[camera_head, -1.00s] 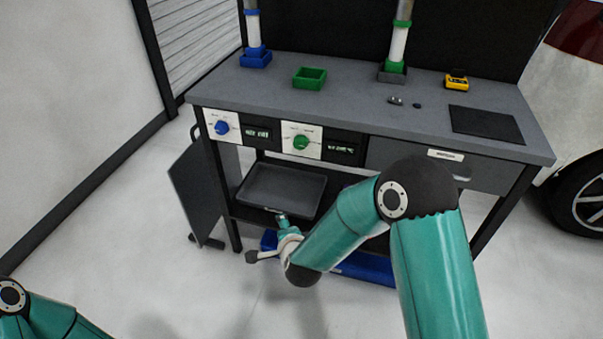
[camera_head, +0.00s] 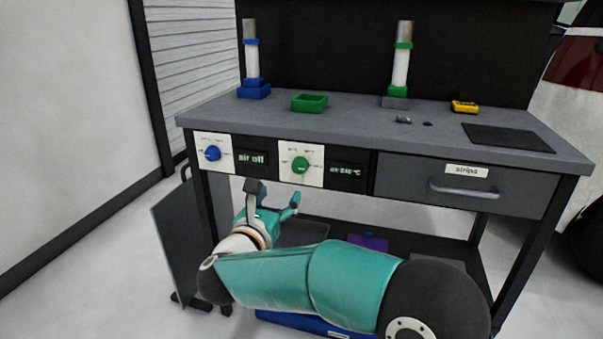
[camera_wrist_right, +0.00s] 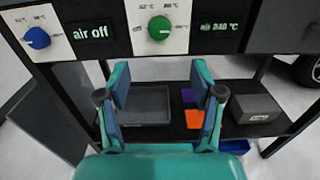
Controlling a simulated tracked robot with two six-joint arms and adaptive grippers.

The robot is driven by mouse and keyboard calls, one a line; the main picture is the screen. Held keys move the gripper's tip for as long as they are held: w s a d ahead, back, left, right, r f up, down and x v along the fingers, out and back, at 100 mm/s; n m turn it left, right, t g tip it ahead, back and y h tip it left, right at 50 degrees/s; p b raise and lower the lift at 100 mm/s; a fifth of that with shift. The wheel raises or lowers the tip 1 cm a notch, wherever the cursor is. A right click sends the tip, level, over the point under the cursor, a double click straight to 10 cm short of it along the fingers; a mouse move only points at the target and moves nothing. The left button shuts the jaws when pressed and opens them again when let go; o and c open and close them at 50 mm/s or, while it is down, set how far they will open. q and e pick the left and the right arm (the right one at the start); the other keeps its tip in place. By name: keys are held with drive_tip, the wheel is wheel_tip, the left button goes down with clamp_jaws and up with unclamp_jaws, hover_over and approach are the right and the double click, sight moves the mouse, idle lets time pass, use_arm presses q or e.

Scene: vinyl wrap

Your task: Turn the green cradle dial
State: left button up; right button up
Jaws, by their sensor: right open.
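The green dial (camera_head: 300,165) sits on a white panel on the bench front, beside a dark display (camera_head: 346,171) that seems to read about 240 °C. In the right wrist view the green dial (camera_wrist_right: 159,28) is at top centre, beyond and above my fingertips. My right gripper (camera_head: 274,193) is open and empty, in front of the bench, below and left of the green dial. Its two fingers stand apart in the right wrist view (camera_wrist_right: 161,85). A green tube holder (camera_head: 395,103) stands on the benchtop. My left gripper is out of view.
A blue dial (camera_head: 212,153) sits left, beside a display reading "air off" (camera_head: 252,158). A drawer (camera_head: 462,187) with a handle is at right. The lower shelf holds a grey tray (camera_wrist_right: 150,104) and purple and orange bins (camera_wrist_right: 194,118). A dark panel (camera_head: 178,240) stands at left.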

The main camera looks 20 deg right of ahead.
sight(299, 167)
drive_tip(key=x, duration=1.3)
drive_tip(key=shift+w+d, duration=0.15)
drive_tip(key=c, duration=1)
drive_tip(key=shift+d, duration=0.35)
drive_tip(key=shift+c, duration=0.6)
drive_tip(key=shift+a, duration=0.25)
